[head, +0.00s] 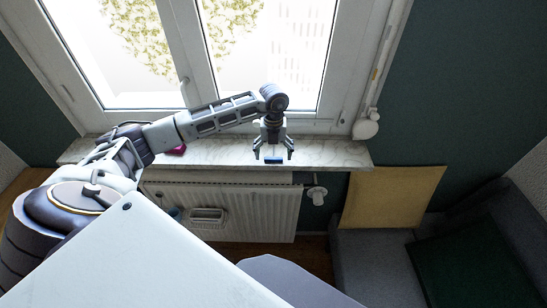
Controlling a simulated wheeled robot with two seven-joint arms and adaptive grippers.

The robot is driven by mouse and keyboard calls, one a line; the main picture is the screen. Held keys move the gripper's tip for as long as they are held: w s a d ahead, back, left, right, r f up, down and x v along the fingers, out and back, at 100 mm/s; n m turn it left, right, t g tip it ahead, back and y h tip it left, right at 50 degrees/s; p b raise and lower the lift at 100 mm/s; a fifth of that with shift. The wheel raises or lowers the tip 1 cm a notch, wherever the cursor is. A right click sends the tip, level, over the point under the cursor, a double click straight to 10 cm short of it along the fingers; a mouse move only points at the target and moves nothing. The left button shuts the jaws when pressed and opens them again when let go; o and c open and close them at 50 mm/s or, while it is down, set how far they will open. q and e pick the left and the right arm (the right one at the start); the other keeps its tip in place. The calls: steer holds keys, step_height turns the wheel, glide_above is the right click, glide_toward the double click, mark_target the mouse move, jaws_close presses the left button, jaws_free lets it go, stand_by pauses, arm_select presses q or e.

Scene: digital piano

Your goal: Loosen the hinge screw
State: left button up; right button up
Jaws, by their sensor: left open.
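My left arm reaches across from the left to the window. My left gripper (273,154) points down, open, above the front part of the marble windowsill (325,152). The white window frame (328,80) stands behind the gripper. A hinge screw cannot be made out at this size. My right gripper is not in view.
A pink object (177,150) lies on the sill beside my left forearm. A white radiator (255,210) with a valve (317,194) is below the sill. A tan board (392,197) leans at the wall, near a grey sofa (375,265) with a dark green cushion (470,262).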

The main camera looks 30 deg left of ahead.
arm_select(q)
steer(key=shift+f, duration=1.05)
steer(key=shift+c, duration=0.5)
steer(key=c, duration=1)
steer(key=shift+r, duration=0.1)
step_height(320, 180, up, 10)
steer(key=b, duration=0.1)
steer(key=shift+b, duration=0.3)
steer(key=shift+d, duration=0.1)
